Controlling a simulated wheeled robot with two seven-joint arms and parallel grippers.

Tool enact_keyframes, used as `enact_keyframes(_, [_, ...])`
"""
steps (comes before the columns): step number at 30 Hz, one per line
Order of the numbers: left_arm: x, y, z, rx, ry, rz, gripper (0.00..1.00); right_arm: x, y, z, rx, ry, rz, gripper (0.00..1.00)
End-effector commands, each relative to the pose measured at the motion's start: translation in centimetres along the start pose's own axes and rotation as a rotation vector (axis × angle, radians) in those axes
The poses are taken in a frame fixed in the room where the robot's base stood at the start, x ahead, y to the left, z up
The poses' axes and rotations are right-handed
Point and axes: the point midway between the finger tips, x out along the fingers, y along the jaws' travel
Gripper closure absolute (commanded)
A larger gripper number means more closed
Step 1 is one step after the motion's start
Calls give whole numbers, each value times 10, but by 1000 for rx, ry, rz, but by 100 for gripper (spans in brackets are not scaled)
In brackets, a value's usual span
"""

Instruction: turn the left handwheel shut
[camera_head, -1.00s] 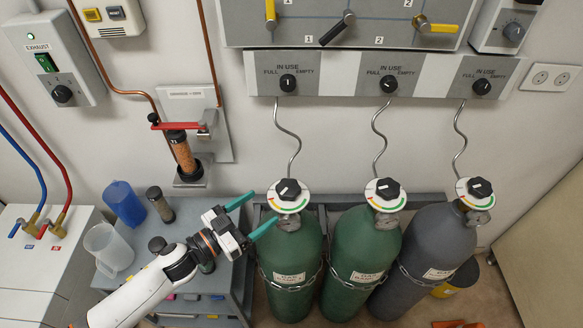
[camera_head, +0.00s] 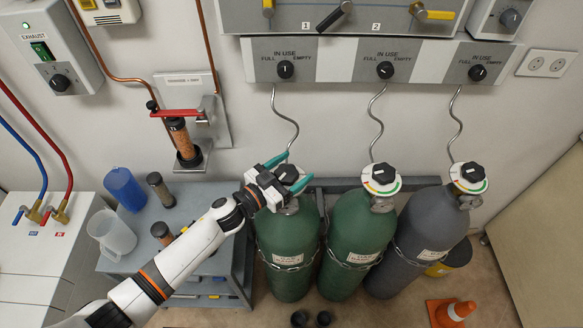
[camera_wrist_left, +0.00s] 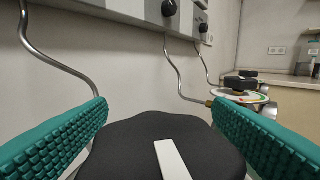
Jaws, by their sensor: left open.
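The left handwheel (camera_head: 286,174) is a black lobed knob on top of the left green gas cylinder (camera_head: 289,240). In the left wrist view the handwheel (camera_wrist_left: 130,137) fills the lower middle, with a white pointer stripe on its top. My left gripper (camera_head: 290,172) is open at the handwheel, one teal finger on each side of it. The wrist view shows the ridged fingers (camera_wrist_left: 163,125) flanking the knob; I cannot tell whether they touch it. The dial below the handwheel is mostly hidden by the gripper. My right gripper is not in view.
A second green cylinder (camera_head: 352,235) and a grey cylinder (camera_head: 412,240) stand to the right, each with a black handwheel. A bent metal pipe (camera_head: 283,115) rises behind the left handwheel to the wall panel (camera_head: 330,68).

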Motion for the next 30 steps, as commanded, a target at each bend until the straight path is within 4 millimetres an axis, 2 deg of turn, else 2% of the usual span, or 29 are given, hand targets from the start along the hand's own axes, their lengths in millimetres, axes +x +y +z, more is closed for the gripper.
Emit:
enact_keyframes(6, [0,0,0,0,0,-1,27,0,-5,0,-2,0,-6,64])
enact_keyframes(14, [0,0,0,0,0,0,69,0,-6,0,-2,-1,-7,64])
enact_keyframes(23, [0,0,1,4,0,-42,70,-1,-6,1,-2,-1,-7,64])
enact_keyframes(30, [0,-1,0,7,2,-182,70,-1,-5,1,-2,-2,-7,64])
